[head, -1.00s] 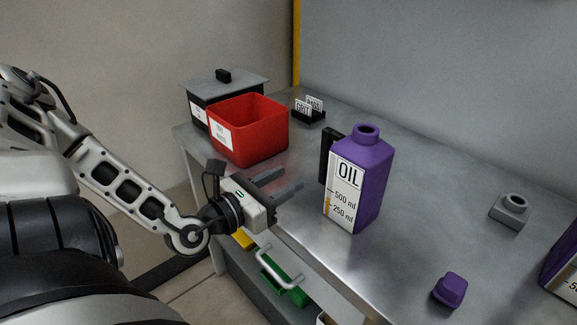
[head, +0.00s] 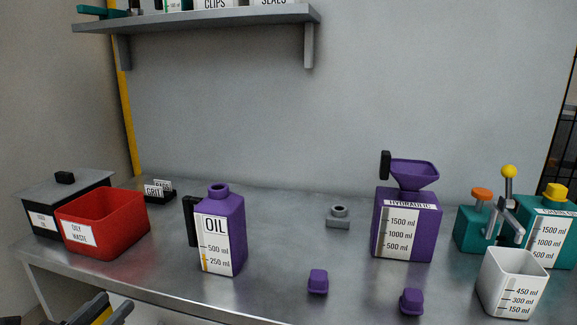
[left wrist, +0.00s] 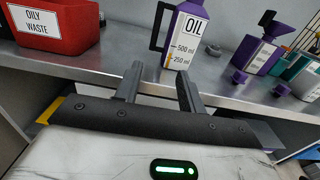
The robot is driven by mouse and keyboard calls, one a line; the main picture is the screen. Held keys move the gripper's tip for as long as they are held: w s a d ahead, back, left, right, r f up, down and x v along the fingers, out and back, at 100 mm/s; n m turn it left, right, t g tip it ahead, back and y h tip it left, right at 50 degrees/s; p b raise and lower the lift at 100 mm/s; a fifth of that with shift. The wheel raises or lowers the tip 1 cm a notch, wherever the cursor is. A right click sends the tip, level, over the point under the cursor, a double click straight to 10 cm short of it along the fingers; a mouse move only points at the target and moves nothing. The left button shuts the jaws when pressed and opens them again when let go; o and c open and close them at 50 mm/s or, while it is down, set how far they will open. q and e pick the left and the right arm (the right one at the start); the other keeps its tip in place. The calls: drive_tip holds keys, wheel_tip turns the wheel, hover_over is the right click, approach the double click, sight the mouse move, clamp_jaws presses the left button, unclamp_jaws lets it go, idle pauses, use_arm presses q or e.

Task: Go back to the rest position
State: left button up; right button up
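My left gripper (head: 116,301) shows only in part at the lower left edge of the head view, in front of the table and below its top. In the left wrist view its two grey fingers (left wrist: 160,72) are apart with nothing between them. The purple oil bottle (head: 222,235) stands upright and uncapped on the table, beyond the fingers and apart from them; it also shows in the left wrist view (left wrist: 183,40). My right gripper is not in view.
The metal table (head: 270,255) has a front edge close to my left gripper. A red oily waste bin (head: 125,215), a purple hydraulic container (head: 425,235) with a funnel (head: 418,172), purple caps (head: 318,282) and a white measuring cup (head: 518,275) stand on it. A wall shelf (head: 200,18) hangs above.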

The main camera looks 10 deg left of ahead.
use_arm(q)
drive_tip(key=s+d+f+n+g+y, duration=0.1)
drive_tip(key=s+d+f+n+g, duration=0.25)
drive_tip(key=f+n, duration=0.55)
drive_tip(key=s+d+f+n+g+y, duration=0.15)
drive_tip(key=d+f+n+g, duration=0.25)
drive_tip(key=f+n, duration=0.6)
drive_tip(key=s+d+f+n+h, duration=0.2)
drive_tip(key=s+d+n+h, duration=0.1)
drive_tip(key=d+n, duration=1)
drive_tip(key=shift+d+n+h, duration=0.4)
drive_tip(key=shift+n+h, duration=0.35)
drive_tip(key=shift+n, duration=0.45)
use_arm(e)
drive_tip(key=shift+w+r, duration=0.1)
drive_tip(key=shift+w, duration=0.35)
